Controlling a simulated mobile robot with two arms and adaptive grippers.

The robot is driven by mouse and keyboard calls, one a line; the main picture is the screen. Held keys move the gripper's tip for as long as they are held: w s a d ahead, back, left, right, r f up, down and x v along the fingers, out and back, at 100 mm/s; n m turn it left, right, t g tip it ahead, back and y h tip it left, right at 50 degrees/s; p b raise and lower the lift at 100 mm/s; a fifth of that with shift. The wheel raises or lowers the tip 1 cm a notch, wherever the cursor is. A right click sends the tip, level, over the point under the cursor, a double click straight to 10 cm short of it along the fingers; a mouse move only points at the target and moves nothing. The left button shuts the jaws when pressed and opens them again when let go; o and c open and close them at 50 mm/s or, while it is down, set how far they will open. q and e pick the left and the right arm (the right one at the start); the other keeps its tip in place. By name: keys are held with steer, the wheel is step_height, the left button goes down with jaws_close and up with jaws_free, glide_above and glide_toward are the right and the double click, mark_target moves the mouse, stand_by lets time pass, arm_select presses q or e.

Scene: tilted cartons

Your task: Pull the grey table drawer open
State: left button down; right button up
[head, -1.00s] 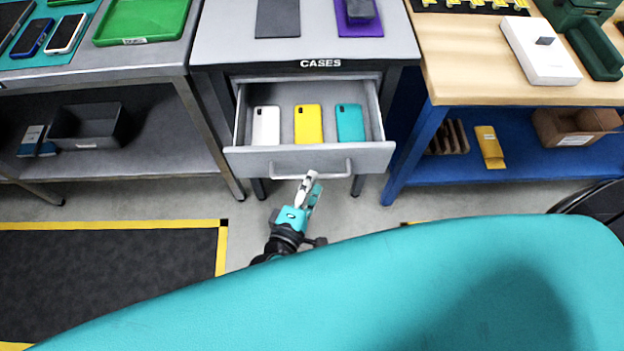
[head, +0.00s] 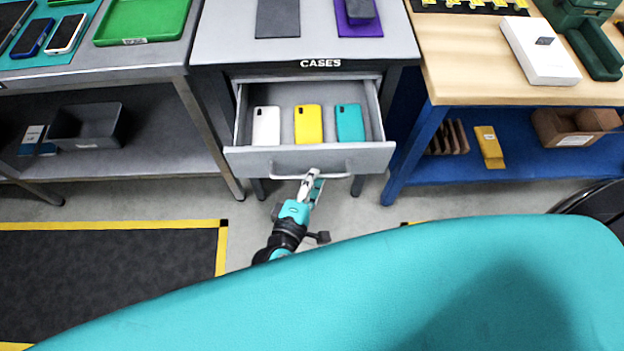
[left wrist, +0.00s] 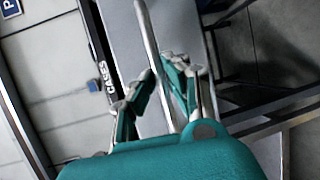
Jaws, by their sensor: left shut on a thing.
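The grey table drawer (head: 260,160), under the grey table marked "CASES" (head: 320,63), stands open in the head view. A white, a yellow and a teal phone case lie inside it. Its pale bar handle (head: 338,174) runs along the front. My left gripper (head: 313,180) is at the middle of this handle, shut on it. In the left wrist view the handle (left wrist: 148,35) passes between the teal-and-grey fingers (left wrist: 163,88). The fingers hide part of the handle. My right gripper is not in view.
A wooden-topped bench with a blue frame (head: 430,125) stands on the right. Bare floor (head: 355,207) shows below the drawer, with a dark yellow-edged mat (head: 110,280) to the left.

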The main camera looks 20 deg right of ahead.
arm_select(q)
steer(key=shift+s+f, duration=0.15)
steer(key=shift+f, duration=0.1)
steer(key=s+a+p, duration=0.1)
steer(key=s+a, duration=0.1)
steer(key=s, duration=0.6)
steer(key=shift+s+a+f, duration=0.15)
steer(key=shift+s+a, duration=0.15)
steer(key=shift+s, duration=0.05)
steer(key=c, duration=1.5)
jaws_free()
steer(key=shift+o, duration=0.6)
steer(key=shift+w, duration=0.15)
steer(key=shift+r, duration=0.2)
steer(key=v, duration=1.2)
